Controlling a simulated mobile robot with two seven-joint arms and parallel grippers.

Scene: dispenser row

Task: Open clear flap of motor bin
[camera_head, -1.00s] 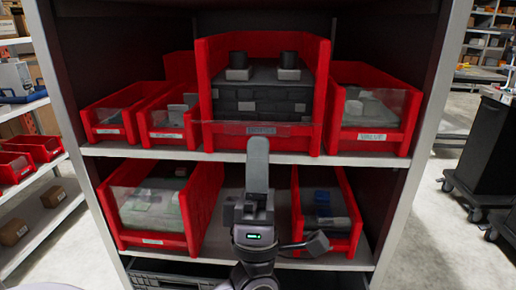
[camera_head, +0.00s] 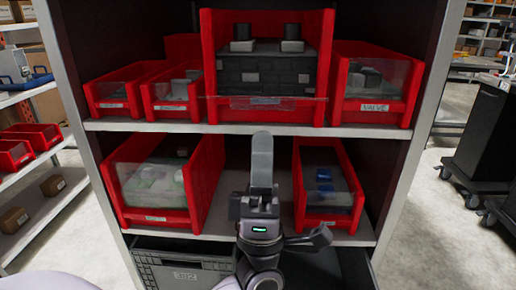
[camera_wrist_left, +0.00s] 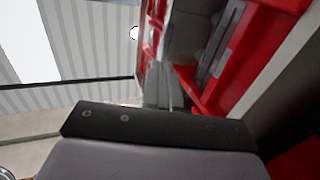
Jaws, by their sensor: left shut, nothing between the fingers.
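A large red bin (camera_head: 324,70) stands in the middle of the upper shelf, holding grey-black blocks and two dark cylinders that look like motors. Its label is too small to read. Its clear flap (camera_head: 300,104) shows as a thin strip low across the front, apparently folded down, with the contents uncovered above it. My left gripper (camera_head: 262,145) is upright, shut and empty, just below this bin's front in the head view. In the left wrist view, its fingers (camera_wrist_left: 160,85) point toward red bin walls. My right gripper is not in view.
A bin labelled VALVE (camera_head: 338,85) stands to the right; smaller red bins (camera_head: 108,110) stand to the left. Two red bins, left (camera_head: 196,190) and right (camera_head: 300,190), stand on the lower shelf. A grey crate (camera_head: 205,260) is below. The shelf post (camera_head: 425,110) bounds the right.

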